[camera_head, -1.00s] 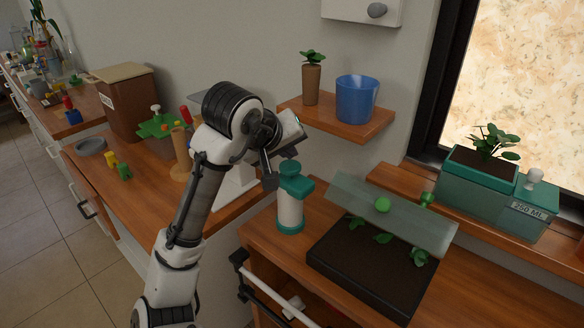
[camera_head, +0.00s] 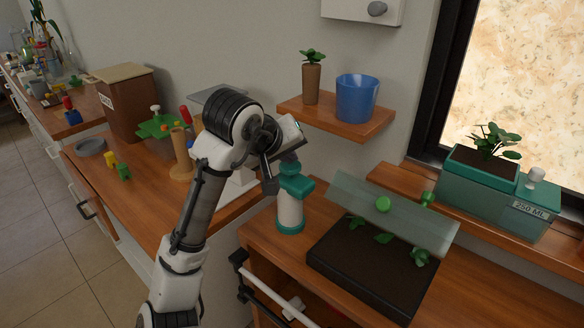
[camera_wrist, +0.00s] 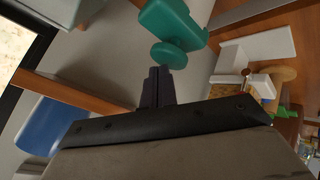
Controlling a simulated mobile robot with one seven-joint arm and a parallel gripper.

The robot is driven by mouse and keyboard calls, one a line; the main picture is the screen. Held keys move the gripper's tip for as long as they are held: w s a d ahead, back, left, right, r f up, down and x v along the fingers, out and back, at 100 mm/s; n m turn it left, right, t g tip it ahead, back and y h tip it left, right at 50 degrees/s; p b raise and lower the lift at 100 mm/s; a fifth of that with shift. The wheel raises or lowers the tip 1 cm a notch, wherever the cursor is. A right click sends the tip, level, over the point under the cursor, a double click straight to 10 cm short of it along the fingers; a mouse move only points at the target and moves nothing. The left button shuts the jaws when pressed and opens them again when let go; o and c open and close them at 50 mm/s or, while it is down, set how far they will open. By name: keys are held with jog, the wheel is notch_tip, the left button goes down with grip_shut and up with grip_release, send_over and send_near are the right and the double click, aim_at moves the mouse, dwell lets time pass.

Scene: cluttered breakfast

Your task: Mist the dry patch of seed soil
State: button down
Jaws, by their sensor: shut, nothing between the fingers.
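A white spray bottle with a teal head and teal base (camera_head: 290,205) stands upright on the wooden counter. Its teal head also shows in the wrist view (camera_wrist: 172,25), with a round teal part just beyond my fingertips. My gripper (camera_head: 270,180) is beside the bottle's head at its left. In the wrist view the dark fingers (camera_wrist: 158,84) are together with nothing between them. I cannot tell whether they touch the head. The seed tray of dark soil (camera_head: 365,270) lies right of the bottle. Several green seedlings and a tilted clear cover (camera_head: 395,215) are over its back part. A dry patch is not distinguishable.
A wooden shelf (camera_head: 340,122) with a blue pot (camera_head: 357,98) and a small plant is above and behind. A teal planter (camera_head: 485,190) stands on the sill at right. An open drawer with a white rail (camera_head: 275,295) is below the counter front.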

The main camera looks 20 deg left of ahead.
aim_at(288, 168)
jog(key=shift+f, duration=0.5)
dwell(0.4)
jog(key=shift+r+p, duration=0.9)
jog(key=shift+r, duration=0.35)
notch_tip(288, 168, up, 6)
jog(key=p, duration=0.6)
dwell(1.9)
